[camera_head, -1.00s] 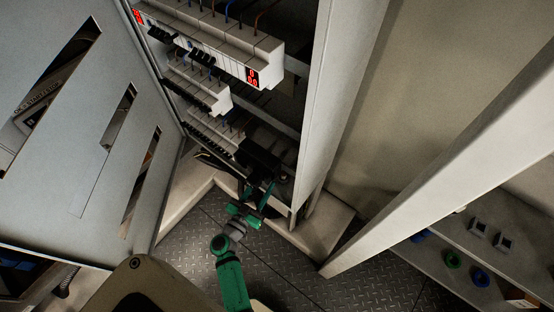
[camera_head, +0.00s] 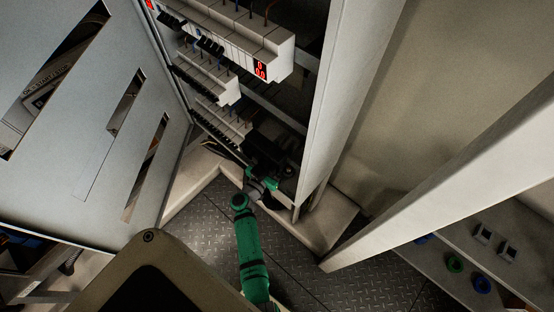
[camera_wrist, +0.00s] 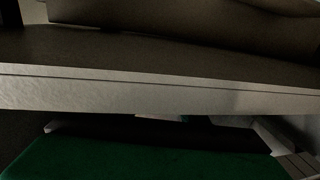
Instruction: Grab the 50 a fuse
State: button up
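In the head view, the open electrical cabinet holds stacked rows of pale breaker modules (camera_head: 235,50), with more modules on a lower row (camera_head: 212,82). I cannot make out which part is the 50 A fuse; no label is legible. My gripper (camera_head: 265,178) is at the bottom of the cabinet opening, below the lower rows and close to a black box (camera_head: 272,145). Its fingers are lost in the dark, so I cannot tell whether it touches anything. The wrist view shows a pale metal edge (camera_wrist: 160,92) close to the camera and a dark green surface below, but no fingers.
The slotted cabinet door (camera_head: 90,110) stands open at left. The cabinet's right side wall (camera_head: 350,85) stands close to my arm.

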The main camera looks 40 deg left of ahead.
jog(key=shift+w, duration=0.8)
jog(key=shift+c, duration=0.6)
grip_shut()
